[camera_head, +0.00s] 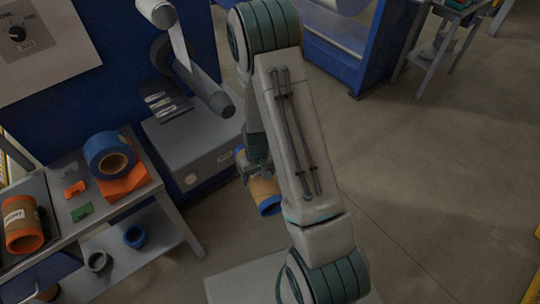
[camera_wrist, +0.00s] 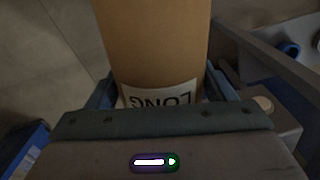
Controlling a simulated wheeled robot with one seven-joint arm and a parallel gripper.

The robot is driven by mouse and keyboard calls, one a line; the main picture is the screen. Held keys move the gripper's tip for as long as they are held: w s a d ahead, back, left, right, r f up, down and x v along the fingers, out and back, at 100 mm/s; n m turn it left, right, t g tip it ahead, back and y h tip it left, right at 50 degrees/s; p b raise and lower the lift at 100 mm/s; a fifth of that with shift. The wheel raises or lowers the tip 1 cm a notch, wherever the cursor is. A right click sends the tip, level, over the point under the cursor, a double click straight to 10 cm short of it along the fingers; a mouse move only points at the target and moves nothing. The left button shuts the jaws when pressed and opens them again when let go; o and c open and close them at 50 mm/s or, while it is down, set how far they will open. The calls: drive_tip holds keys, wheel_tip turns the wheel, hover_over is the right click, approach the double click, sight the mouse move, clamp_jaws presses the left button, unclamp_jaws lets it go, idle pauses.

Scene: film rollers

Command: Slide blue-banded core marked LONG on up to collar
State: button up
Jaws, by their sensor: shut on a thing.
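The blue-banded core (camera_head: 264,190) is a brown tube with blue ends, hanging tilted in the air beside my arm in the head view. In the wrist view the core (camera_wrist: 152,45) fills the top middle, and its white label reads LONG, upside down. My gripper (camera_head: 250,172) is shut on the core, with a finger on each side of it; my arm partly hides the hold. A grey roller shaft (camera_head: 206,90) sticks out of the blue machine, left of and above the core, and the two are apart. I cannot make out the collar clearly.
A side table at left holds an orange-banded core (camera_head: 23,225), a blue roll (camera_head: 110,155) on an orange block (camera_head: 125,182), and small orange and green pieces. Blue and grey rings lie on its lower shelf (camera_head: 150,255). A grey cabinet (camera_head: 195,150) stands below the shaft.

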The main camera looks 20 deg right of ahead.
drive_tip(key=shift+n, duration=0.7)
drive_tip(key=r, duration=0.3)
drive_tip(key=s+r, duration=0.1)
drive_tip(key=r, duration=0.3)
drive_tip(key=s+r, duration=0.1)
drive_tip(key=r, duration=0.3)
drive_tip(key=shift+s+d+r, duration=0.2)
drive_tip(key=shift+s+d, duration=0.05)
drive_tip(key=shift+d, duration=0.1)
drive_tip(key=s+d+r+n, duration=0.1)
drive_tip(key=s+r+n, duration=0.1)
drive_tip(key=s+r, duration=0.65)
drive_tip(key=w+a+r, duration=0.1)
drive_tip(key=w+a, duration=0.1)
drive_tip(key=w, duration=0.6)
drive_tip(key=shift+w+a+r, duration=0.15)
drive_tip(key=shift+w+r, duration=0.2)
drive_tip(key=shift+w, duration=0.05)
drive_tip(key=shift+w+a, duration=0.3)
drive_tip(key=shift+w, duration=0.55)
drive_tip(key=shift+w+a, duration=0.25)
drive_tip(key=shift+w, duration=0.55)
drive_tip(key=shift+w+a+p, duration=0.15)
drive_tip(key=shift+w+a, duration=0.1)
drive_tip(key=shift+w, duration=0.6)
drive_tip(key=shift+w+a+p, duration=0.15)
drive_tip(key=shift+w+a, duration=0.1)
drive_tip(key=shift+w, duration=0.7)
